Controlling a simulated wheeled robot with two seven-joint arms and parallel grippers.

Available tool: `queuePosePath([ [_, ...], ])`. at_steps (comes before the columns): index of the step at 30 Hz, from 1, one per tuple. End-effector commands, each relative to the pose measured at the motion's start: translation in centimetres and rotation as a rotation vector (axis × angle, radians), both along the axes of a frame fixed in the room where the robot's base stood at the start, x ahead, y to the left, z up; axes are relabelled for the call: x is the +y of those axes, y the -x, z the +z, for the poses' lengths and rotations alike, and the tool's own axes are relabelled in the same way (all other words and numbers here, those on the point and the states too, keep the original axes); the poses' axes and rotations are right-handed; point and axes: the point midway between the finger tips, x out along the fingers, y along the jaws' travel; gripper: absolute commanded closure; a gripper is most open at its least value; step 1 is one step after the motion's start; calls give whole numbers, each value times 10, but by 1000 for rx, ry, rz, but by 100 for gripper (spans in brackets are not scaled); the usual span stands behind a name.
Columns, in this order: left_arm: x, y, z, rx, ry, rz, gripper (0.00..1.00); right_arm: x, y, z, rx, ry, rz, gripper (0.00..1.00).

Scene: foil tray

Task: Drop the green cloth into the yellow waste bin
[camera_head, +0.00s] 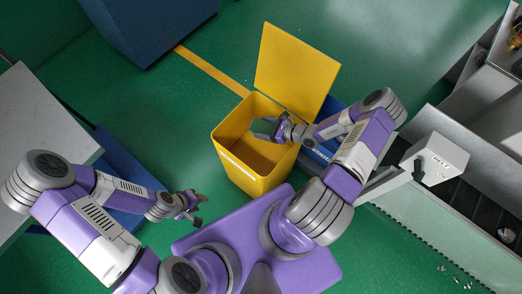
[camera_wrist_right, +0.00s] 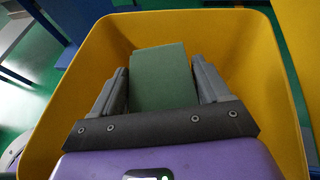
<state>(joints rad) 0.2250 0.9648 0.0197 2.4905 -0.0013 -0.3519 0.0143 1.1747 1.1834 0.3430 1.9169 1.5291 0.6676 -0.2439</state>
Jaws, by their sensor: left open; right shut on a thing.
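The yellow waste bin (camera_head: 231,168) stands on the green floor in the head view, its lid (camera_head: 297,70) swung open at the back. My right gripper (camera_head: 262,130) is over the bin's opening. In the right wrist view my right gripper (camera_wrist_right: 163,88) is shut on the green cloth (camera_wrist_right: 162,72), which shows as a flat green block between the fingers. The bin's yellow walls (camera_wrist_right: 235,38) surround it there.
A grey table (camera_head: 45,110) stands at the left and a dark blue box (camera_head: 150,25) at the upper left. A conveyor with a white box marked BELT (camera_head: 440,158) lies at the right. The floor left of the bin is clear.

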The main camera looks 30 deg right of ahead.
Motion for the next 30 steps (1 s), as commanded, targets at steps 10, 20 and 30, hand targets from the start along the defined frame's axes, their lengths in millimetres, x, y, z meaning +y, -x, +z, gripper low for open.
queuePosePath([
  [10,0,0,1,0,0,0,57,0,0,1,-1,1,0,0],
  [20,0,0,5,0,0,0,57,-8,9,6,1,4,0,0],
  [30,0,0,16,0,0,0,57,-38,48,27,0,2,-1,0],
])
